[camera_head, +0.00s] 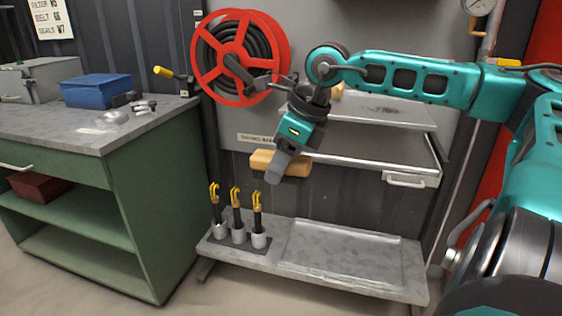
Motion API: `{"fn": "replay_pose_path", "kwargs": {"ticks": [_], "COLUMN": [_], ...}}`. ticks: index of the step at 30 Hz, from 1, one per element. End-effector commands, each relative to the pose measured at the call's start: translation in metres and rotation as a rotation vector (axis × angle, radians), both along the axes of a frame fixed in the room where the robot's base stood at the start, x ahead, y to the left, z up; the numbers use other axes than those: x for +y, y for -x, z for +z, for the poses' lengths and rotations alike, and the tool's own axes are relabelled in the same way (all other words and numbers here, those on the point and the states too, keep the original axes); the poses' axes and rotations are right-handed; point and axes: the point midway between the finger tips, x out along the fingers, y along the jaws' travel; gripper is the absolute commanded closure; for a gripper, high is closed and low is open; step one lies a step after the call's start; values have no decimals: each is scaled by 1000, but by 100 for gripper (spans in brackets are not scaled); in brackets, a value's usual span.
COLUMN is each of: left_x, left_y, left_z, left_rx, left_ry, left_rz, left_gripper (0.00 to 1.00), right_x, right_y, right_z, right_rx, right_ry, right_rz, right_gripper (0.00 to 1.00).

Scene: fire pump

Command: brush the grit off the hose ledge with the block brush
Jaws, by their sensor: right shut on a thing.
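The block brush (262,160) is a tan block in front of the dark panel, left of the pull-out drawer. My right gripper (277,172) reaches down from the upper right and is shut on it; its grey fingers cover the middle of the block. The bristles cannot be made out. The grey ledge (410,116) is to the right of and higher than the brush, right of the red hose reel (271,39). Dark grit (384,109) lies on the ledge, and my arm partly hides its left end. My left gripper is not in view.
A drawer (405,180) with a light handle sits below the ledge. A low bench (410,290) holds a shallow tray (340,250) and several yellow-hooked tools in cups (238,236). A green workbench (150,190) with a blue box (97,90) stands at left.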

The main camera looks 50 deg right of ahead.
Motion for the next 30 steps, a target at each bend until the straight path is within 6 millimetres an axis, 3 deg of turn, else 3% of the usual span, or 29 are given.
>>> {"fn": "replay_pose_path", "kwargs": {"ticks": [2,3,10,30], "left_x": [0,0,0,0], "left_y": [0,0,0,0], "left_z": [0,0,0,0], "left_rx": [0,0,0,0], "left_ry": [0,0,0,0], "left_rz": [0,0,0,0], "left_gripper": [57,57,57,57], "right_x": [0,0,0,-7], "right_y": [0,0,0,5], "right_z": [0,0,0,-20], "right_rx": [-1,-1,-1,-2], "right_ry": [0,0,0,0], "right_rz": [0,0,0,133], "right_gripper": [82,51,73,73]}}
